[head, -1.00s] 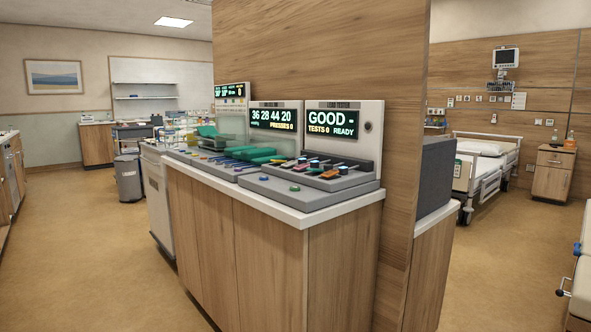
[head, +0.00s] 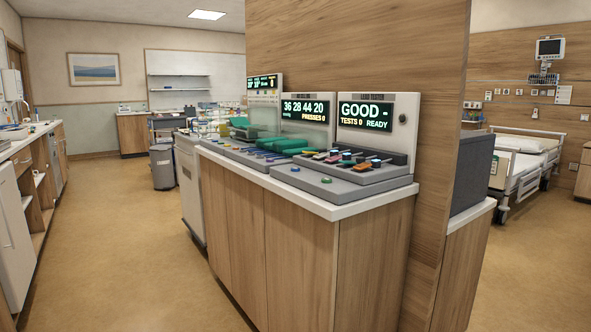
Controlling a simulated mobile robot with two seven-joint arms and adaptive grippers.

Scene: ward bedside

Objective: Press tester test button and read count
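The tester (head: 378,113) stands at the near right end of the counter, against the wood panel. Its display (head: 365,117) reads "GOOD -", "TESTS 0" and "READY". A green button (head: 326,181) sits on its grey base, near the front. Several coloured leads or clips lie in a dark tray (head: 390,173) on the base. A second unit (head: 307,113) to its left reads "36 28 44 20" and "PRESSES 0", with a blue button (head: 295,169) in front. Neither of my grippers is in view.
The white-topped wood counter (head: 300,235) fills the middle. Open floor (head: 130,250) lies to its left, with a grey bin (head: 162,167) farther back. Cabinets (head: 35,200) line the left edge. A bed (head: 525,160) stands at the right, beyond the wood partition.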

